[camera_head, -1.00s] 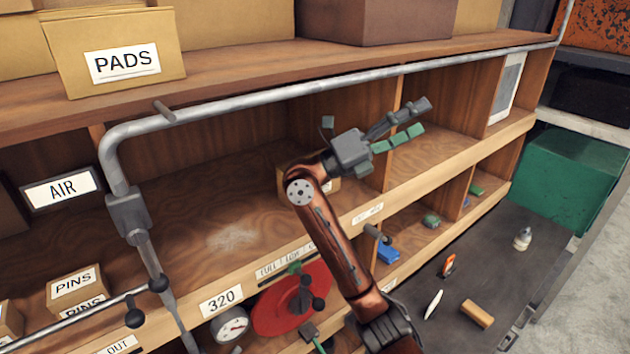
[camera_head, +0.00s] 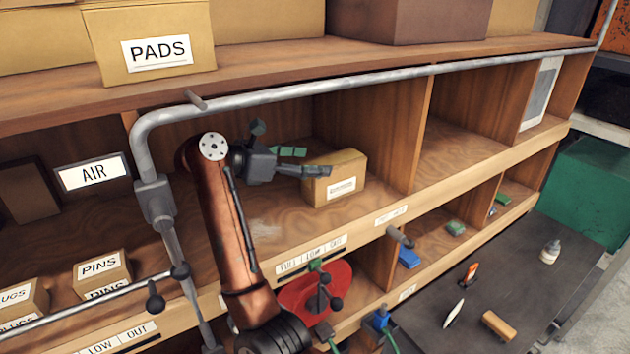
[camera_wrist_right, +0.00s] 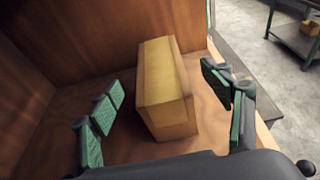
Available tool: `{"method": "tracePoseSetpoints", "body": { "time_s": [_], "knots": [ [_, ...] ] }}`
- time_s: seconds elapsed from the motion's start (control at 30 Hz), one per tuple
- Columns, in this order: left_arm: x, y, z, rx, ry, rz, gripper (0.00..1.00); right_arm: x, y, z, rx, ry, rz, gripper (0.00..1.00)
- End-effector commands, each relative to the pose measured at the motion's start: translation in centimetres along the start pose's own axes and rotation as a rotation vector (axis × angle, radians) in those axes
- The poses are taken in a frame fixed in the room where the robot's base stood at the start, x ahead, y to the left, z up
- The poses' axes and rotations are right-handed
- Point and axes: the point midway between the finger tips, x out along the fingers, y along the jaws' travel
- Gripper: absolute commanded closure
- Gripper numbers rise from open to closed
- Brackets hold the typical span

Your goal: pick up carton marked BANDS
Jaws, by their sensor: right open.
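A small tan carton (camera_head: 348,170) stands in the middle shelf compartment, with a white label on its front too small to read, so I cannot tell whether it says BANDS. My right gripper (camera_head: 314,161) is open, close to the left end of this carton, with one finger overlapping it in the head view. In the right wrist view the carton (camera_wrist_right: 165,88) stands ahead between the spread fingers of the right gripper (camera_wrist_right: 168,115), with gaps on both sides. My left gripper is not in view.
A grey pipe (camera_head: 300,89) runs along the shelf's upper front edge and bends down at the left. PADS (camera_head: 160,45) stands above; PINS (camera_head: 101,272) stands lower left. A divider (camera_head: 421,130) is right of the carton. A red disc (camera_head: 330,285) sits below.

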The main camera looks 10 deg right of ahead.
Motion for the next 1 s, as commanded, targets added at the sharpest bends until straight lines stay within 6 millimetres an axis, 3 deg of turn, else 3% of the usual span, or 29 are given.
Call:
{"method": "tracePoseSetpoints", "body": {
  "time_s": [0.4, 0.6, 0.9, 1.0],
  "knots": [
    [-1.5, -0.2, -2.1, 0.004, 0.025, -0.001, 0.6, 4.5, -0.1, 0.0, 0.001, 0.005, -0.005, 0.28],
    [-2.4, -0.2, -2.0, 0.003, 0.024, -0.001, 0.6, 7.0, -0.1, 0.0, 0.001, 0.004, -0.002, 0.28],
    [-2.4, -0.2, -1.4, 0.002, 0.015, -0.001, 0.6, 7.6, -0.1, -0.1, 0.001, 0.002, -0.002, 0.28],
    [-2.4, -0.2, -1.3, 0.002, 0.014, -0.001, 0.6, 7.6, -0.1, -0.1, 0.001, 0.002, -0.002, 0.34]
  ]
}}
